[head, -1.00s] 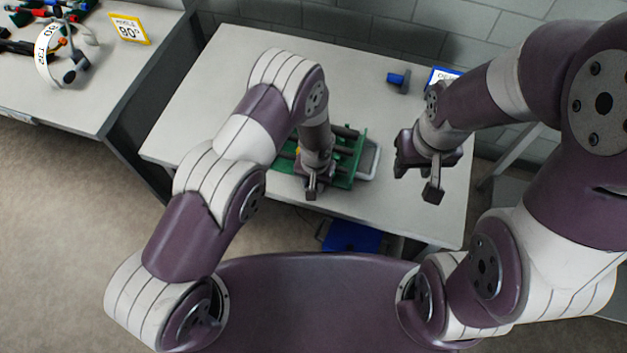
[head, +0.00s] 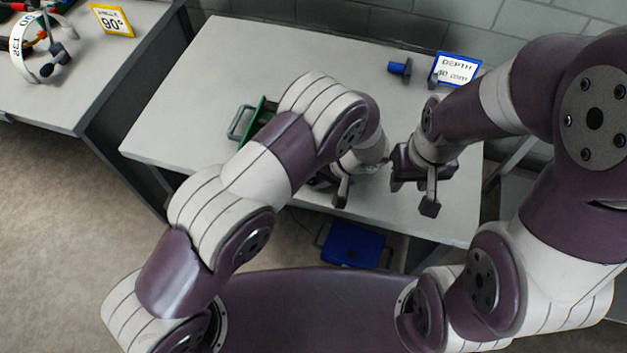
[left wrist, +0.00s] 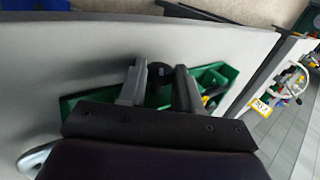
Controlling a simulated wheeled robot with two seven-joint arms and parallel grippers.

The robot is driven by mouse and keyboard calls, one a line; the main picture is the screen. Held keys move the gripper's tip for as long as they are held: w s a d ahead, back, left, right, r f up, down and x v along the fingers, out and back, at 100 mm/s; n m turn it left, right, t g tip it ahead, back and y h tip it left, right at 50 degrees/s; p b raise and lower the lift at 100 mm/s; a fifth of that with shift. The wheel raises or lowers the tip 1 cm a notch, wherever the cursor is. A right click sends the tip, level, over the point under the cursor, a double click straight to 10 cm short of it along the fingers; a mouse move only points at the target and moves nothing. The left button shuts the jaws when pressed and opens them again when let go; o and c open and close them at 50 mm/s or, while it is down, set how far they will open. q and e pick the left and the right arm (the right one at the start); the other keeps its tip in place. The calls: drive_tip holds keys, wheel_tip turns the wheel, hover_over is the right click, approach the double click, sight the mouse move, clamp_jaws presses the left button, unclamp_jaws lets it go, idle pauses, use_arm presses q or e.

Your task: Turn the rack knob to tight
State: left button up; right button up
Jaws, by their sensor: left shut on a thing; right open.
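The green rack (head: 264,112) lies on the table, largely hidden behind my left arm in the head view; a grey loop handle (head: 240,122) sticks out at its left. In the left wrist view the green rack (left wrist: 220,78) shows under the gripper, with a dark round knob (left wrist: 160,72) between the fingers. My left gripper (left wrist: 159,88) is shut on this knob; it also shows in the head view (head: 338,188), near the table's front. The knob's marking cannot be read. My right gripper (head: 414,188) is open and empty above the table's right part.
A blue block-like object (head: 400,68) and a blue-framed depth sign (head: 455,68) stand at the table's back right. A blue bin (head: 352,243) is below the front edge. Another table (head: 60,92) at left holds tools and a yellow sign (head: 112,20).

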idle(0.3)
use_arm(q)
drive_tip(key=o, duration=1)
drive_tip(key=shift+o, duration=0.2)
